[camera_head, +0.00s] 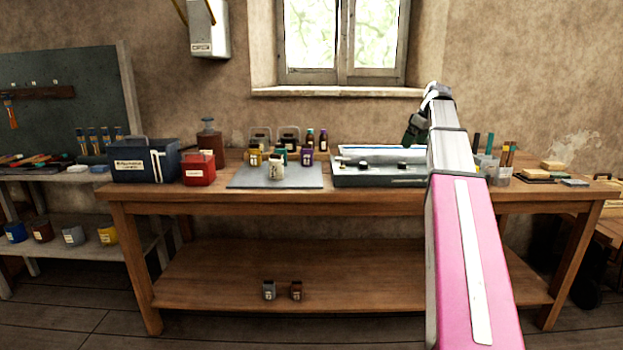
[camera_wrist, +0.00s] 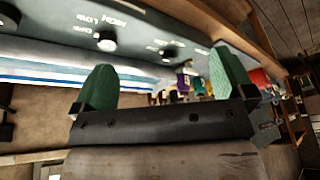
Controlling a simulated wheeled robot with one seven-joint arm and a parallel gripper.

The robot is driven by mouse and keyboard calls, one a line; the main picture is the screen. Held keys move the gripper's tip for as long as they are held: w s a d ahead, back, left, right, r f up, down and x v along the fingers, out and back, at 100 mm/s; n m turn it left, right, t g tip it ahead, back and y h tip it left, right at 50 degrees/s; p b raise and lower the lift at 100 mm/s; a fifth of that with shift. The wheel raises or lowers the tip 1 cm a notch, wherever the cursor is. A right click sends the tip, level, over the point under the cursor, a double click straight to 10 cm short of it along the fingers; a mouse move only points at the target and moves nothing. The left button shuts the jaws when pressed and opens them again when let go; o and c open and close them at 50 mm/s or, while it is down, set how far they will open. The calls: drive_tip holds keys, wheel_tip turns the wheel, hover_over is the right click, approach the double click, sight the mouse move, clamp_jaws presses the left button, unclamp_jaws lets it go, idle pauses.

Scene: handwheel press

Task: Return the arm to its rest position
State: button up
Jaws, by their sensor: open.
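My arm, pink and grey, reaches up the right side of the head view. My gripper (camera_head: 414,129) is at its far end, above the right part of a grey device with a light-coloured top (camera_head: 378,178) on the wooden table. In the wrist view, the two green fingers of my gripper (camera_wrist: 160,88) stand wide apart with nothing between them. The device's control panel (camera_wrist: 130,35), with round knobs and lettering, lies beyond the fingers. The panel is seen tilted there.
The wooden table (camera_head: 400,200) carries a dark blue box (camera_head: 145,160), a red container (camera_head: 198,167) and a grey mat (camera_head: 245,180) with several small bottles. Cups with upright tools (camera_head: 498,172) stand right of my arm. A window (camera_head: 340,45) is behind; a shelf stands at left.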

drive_tip(key=s+a+f+m, duration=0.2)
drive_tip(key=s+a+f, duration=0.1)
drive_tip(key=f, duration=0.7)
drive_tip(key=s+a+f+m+g+h, duration=0.1)
drive_tip(key=s+a+f, duration=0.25)
drive_tip(key=f, duration=0.65)
drive_tip(key=s+a+f+m, duration=0.2)
drive_tip(key=a+f, duration=0.2)
drive_tip(key=f, duration=0.6)
drive_tip(key=s+a+f+m+h, duration=0.1)
drive_tip(key=s+a+f, duration=0.2)
drive_tip(key=s+f, duration=0.5)
drive_tip(key=s+a+f+m+g+h, duration=0.1)
drive_tip(key=s+a+f, duration=0.3)
drive_tip(key=s+f, duration=0.5)
wheel_tip(320, 180, down, 2)
drive_tip(key=shift+s+f+m+g, duration=0.25)
drive_tip(key=shift+m+g, duration=0.05)
drive_tip(key=shift+m, duration=0.5)
idle(2.4)
